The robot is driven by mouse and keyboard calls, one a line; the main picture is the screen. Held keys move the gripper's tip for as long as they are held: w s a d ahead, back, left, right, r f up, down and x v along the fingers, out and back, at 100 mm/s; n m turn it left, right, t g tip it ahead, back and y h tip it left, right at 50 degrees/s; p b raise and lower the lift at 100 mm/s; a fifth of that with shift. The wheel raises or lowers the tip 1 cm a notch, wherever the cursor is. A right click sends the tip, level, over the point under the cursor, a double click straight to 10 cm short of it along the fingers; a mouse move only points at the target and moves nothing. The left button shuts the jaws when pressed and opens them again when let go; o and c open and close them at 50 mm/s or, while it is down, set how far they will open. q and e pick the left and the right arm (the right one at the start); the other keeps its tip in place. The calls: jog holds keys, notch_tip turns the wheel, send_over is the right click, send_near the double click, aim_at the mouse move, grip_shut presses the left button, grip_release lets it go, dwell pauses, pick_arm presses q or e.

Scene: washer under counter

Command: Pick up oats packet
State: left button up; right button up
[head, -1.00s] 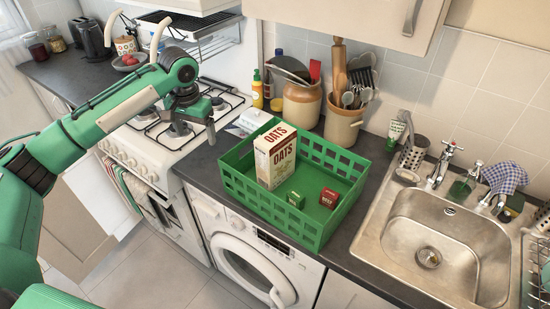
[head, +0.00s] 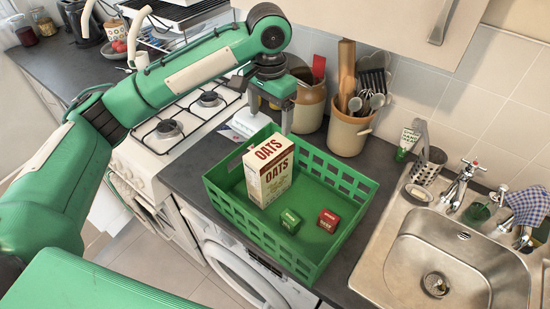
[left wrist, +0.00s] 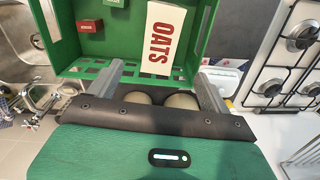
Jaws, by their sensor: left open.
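The oats packet (head: 268,170), a white and tan carton with red OATS lettering, stands upright in the left part of a green crate (head: 245,218) on the counter. In the left wrist view its lettered top (left wrist: 162,38) lies beyond the fingertips, towards the right finger. My left gripper (head: 285,120) is above the crate's back edge, behind and above the packet, pointing down. In the left wrist view its two fingers (left wrist: 158,75) are spread wide with nothing held between them. My right gripper is not in view.
A small green box (head: 289,221) and a red box (head: 328,220) lie in the crate right of the packet. Utensil crocks (head: 346,132) stand behind the crate. The gas stove (head: 170,140) is left and the sink (head: 440,265) right. A cupboard (head: 390,25) hangs above.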

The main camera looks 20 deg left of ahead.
aim_at(269, 149)
pick_arm(q)
jog(key=f, duration=0.2)
jog(key=f+p, duration=0.1)
jog(key=f, duration=0.2)
jog(key=f+p, duration=0.1)
jog(key=f, duration=0.1)
jog(key=shift+s+f, duration=0.25)
jog(key=shift+f, duration=0.05)
jog(key=shift+w+f, duration=0.1)
jog(key=shift+f, duration=0.2)
jog(key=shift+a+f+p, duration=0.1)
jog(key=shift+f+p, duration=0.45)
jog(key=shift+p, duration=0.05)
notch_tip(269, 149, down, 3)
jog(key=shift+a+f+p, duration=0.1)
jog(key=shift+f+p, duration=0.1)
jog(key=shift+p, duration=0.55)
jog(key=shift+f, duration=0.4)
jog(key=c, duration=0.8)
grip_shut()
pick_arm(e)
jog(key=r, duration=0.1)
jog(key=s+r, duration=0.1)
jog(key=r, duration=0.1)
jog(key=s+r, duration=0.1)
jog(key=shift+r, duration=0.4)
